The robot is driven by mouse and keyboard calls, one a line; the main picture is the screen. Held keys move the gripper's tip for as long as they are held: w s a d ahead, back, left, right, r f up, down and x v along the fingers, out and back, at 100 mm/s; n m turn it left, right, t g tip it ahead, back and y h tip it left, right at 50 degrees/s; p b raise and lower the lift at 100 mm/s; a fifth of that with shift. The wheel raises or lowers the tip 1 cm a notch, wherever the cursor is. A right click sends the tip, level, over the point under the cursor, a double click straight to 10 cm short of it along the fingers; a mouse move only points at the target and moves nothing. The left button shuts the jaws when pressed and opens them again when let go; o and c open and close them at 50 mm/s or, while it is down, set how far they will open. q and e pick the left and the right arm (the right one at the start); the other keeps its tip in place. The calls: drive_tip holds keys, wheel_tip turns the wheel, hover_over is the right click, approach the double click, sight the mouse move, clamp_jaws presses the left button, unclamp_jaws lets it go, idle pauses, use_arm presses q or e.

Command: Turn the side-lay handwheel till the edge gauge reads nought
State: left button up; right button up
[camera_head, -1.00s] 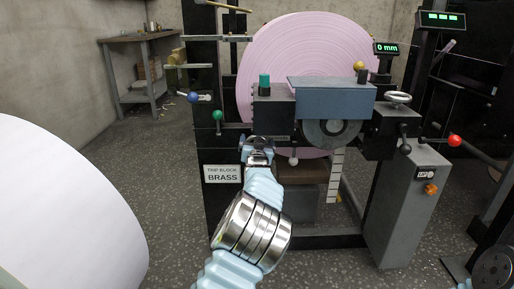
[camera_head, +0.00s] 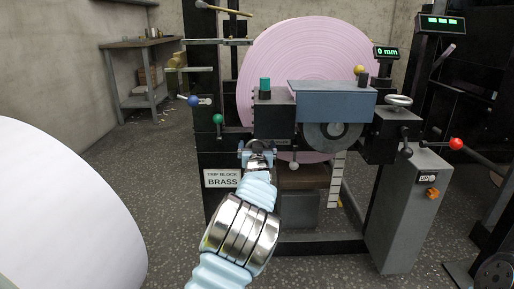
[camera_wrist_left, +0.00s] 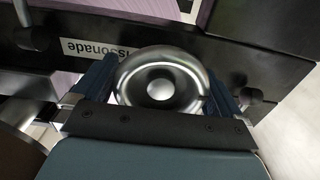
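The edge gauge (camera_head: 386,52) shows green digits reading 0 mm, at the right of the pink roll. A round silver handwheel (camera_wrist_left: 160,88) fills the middle of the left wrist view. My left gripper (camera_wrist_left: 162,85) has one dark blue finger on each side of it, and both fingers appear to meet its rim. In the head view my left gripper (camera_head: 257,150) is at the machine's left front, below the green button, and hides this wheel. A second silver handwheel (camera_head: 398,99) lies flat on top of the right-hand block, untouched. My right gripper is out of view.
The pink roll (camera_head: 300,60) stands behind the blue-grey housing (camera_head: 332,100). A blue knob (camera_head: 194,101) and green knob (camera_head: 218,119) stick out left of my gripper. A red knob (camera_head: 456,144) is far right. A white roll (camera_head: 60,210) stands at lower left.

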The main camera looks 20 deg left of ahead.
use_arm(q)
drive_tip(key=v, duration=1.3)
drive_tip(key=shift+s+p, duration=0.35)
drive_tip(key=shift+s, duration=0.05)
drive_tip(key=shift+d, duration=0.1)
drive_tip(key=s+a+f+m+g+h, duration=0.1)
drive_tip(key=s+f+g, duration=0.15)
drive_tip(key=f, duration=0.75)
drive_tip(key=s+a+f+g+h, duration=0.1)
drive_tip(key=s+f+g, duration=0.15)
drive_tip(key=f, duration=0.75)
drive_tip(key=s+f+g+h, duration=0.1)
drive_tip(key=s+f+g, duration=0.2)
drive_tip(key=s+f, duration=0.4)
drive_tip(key=s+f+g+h, duration=0.1)
drive_tip(key=s+f+g, duration=0.3)
drive_tip(key=f, duration=0.6)
drive_tip(key=s+d+f+g+h, duration=0.2)
drive_tip(key=s+d, duration=0.1)
drive_tip(key=s, duration=0.4)
drive_tip(key=s+d+f+g+h, duration=0.1)
drive_tip(key=s+d+f, duration=0.15)
drive_tip(key=s, duration=0.35)
drive_tip(key=s+d+f+g+h, duration=0.2)
drive_tip(key=s+d, duration=0.1)
drive_tip(key=s, duration=0.4)
wheel_tip(320, 180, up, 12)
drive_tip(key=d+p, duration=0.1)
drive_tip(key=p, duration=1.1)
